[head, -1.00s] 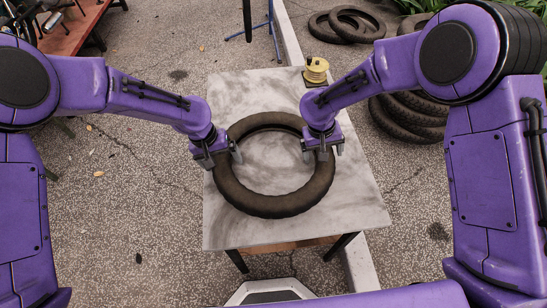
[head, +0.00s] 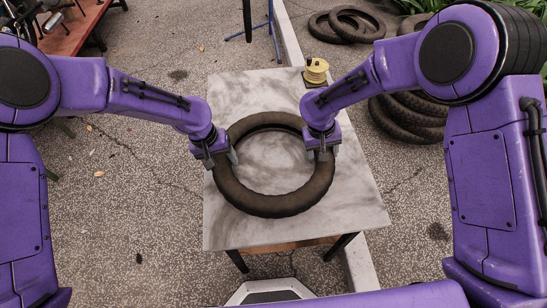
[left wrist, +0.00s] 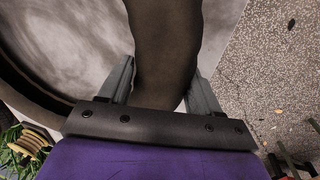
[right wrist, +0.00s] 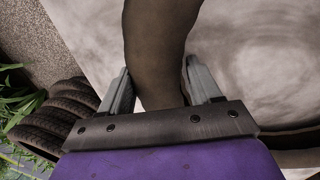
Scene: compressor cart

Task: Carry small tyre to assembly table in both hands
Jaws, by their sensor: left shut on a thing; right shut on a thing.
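The small tyre (head: 268,205) is a dark brown ring lying flat over the pale marbled top of the assembly table (head: 300,232). I cannot tell whether it touches the top or is held just above it. My left gripper (head: 221,160) is shut on the tyre's left side; in the left wrist view its fingers straddle the tyre (left wrist: 165,50). My right gripper (head: 322,152) is shut on the tyre's right side; in the right wrist view its fingers straddle the tyre (right wrist: 155,50).
A yellow spool (head: 316,70) stands at the table's back right corner. Stacked tyres (head: 410,118) and loose tyres (head: 346,24) lie on the ground beyond a pale kerb. A red bench (head: 75,25) is at the back left. The table top is otherwise clear.

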